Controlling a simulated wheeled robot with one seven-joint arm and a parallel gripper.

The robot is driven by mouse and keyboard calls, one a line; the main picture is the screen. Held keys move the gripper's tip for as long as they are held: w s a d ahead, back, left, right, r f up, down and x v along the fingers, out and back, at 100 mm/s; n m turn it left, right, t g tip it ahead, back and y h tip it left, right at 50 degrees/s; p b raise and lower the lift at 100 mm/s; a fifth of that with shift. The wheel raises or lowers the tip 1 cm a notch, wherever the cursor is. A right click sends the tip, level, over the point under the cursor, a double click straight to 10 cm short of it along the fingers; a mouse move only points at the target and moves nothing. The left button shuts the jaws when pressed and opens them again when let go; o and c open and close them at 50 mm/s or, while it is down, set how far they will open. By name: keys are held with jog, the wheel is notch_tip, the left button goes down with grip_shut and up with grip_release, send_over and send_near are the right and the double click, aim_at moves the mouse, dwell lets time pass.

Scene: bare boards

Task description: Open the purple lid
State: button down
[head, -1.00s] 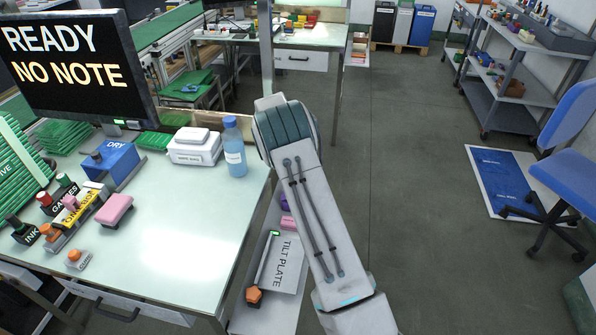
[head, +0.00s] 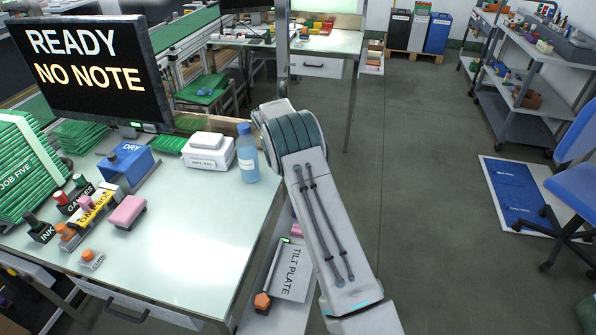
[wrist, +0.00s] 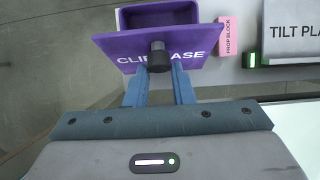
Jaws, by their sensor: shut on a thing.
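The purple lid (wrist: 195,44), lettered "CLIP CASE" in white, shows in the wrist view, with a dark round knob (wrist: 159,58) on it. My gripper (wrist: 159,75) has its two blue fingers closed on the knob, which partly covers the lettering. Just beyond the lid is a purple case (wrist: 160,14) whose hollow inside shows, so the lid is not covering that part. Whether lid and case are joined by a hinge I cannot tell. In the head view my arm hides the gripper, lid and case.
A pink prop block (wrist: 229,36) lies right of the lid, beside the tilt plate (wrist: 295,28) with its green light. In the head view the tilt plate (head: 292,272) lies on a low shelf right of the table (head: 190,240).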

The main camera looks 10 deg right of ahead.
jog(key=shift+s+a+f, duration=0.15)
jog(key=shift+a+f, duration=0.2)
jog(key=shift+f, duration=0.15)
jog(key=c, duration=1.3)
grip_release()
jog(key=shift+o, duration=0.3)
jog(key=shift+w+a, duration=0.1)
jog(key=shift+w, duration=0.1)
jog(key=v, duration=0.7)
jog(key=shift+r+b, duration=0.35)
